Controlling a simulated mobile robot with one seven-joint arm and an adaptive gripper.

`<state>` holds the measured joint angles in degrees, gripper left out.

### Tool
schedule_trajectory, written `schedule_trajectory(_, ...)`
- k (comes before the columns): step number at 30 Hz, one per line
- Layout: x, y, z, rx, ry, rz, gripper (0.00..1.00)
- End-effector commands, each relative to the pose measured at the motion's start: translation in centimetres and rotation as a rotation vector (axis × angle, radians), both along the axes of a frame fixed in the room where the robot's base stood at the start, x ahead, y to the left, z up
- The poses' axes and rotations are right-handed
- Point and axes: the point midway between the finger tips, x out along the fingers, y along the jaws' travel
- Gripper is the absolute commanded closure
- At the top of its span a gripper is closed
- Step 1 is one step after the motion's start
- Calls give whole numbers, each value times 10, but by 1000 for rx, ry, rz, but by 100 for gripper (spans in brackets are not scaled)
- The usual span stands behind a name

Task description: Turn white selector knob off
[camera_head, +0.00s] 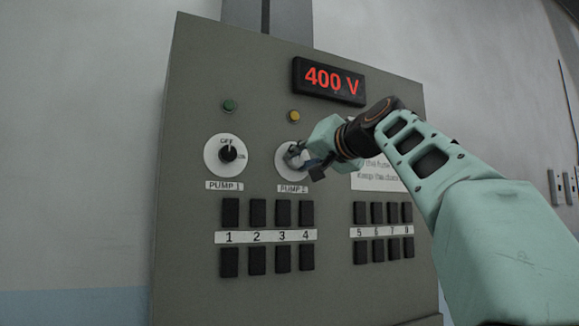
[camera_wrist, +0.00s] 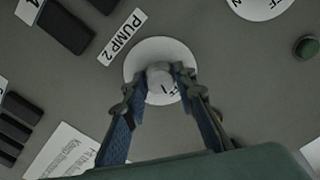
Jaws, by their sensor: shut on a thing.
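The white selector knob (camera_wrist: 158,73) sits on a round white dial plate (camera_wrist: 135,62) beside the PUMP 2 label (camera_wrist: 122,38) in the wrist view. My gripper (camera_wrist: 160,82) is shut on the knob, with one finger on each side of it. The knob's pointer and most of the dial's lettering are hidden or too small to read. In the head view, my gripper (camera_head: 301,158) covers most of the knob, and part of its dial plate (camera_head: 284,168) shows above the PUMP 2 label (camera_head: 292,189).
A black knob (camera_head: 228,154) on the PUMP 1 dial is to the left. A green button (camera_head: 230,106) and a yellow button (camera_head: 294,116) are above. Several black switches (camera_head: 256,212) sit below. A display (camera_head: 329,82) reads 400 V. A notice (camera_head: 376,176) is behind my arm.

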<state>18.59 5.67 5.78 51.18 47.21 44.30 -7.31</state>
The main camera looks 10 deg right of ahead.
Motion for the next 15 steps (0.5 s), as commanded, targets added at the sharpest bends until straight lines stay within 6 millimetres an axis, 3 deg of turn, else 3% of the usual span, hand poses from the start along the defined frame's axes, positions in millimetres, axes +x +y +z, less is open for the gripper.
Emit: schedule_trajectory(15,0,0,0,-281,-92,-1,99)
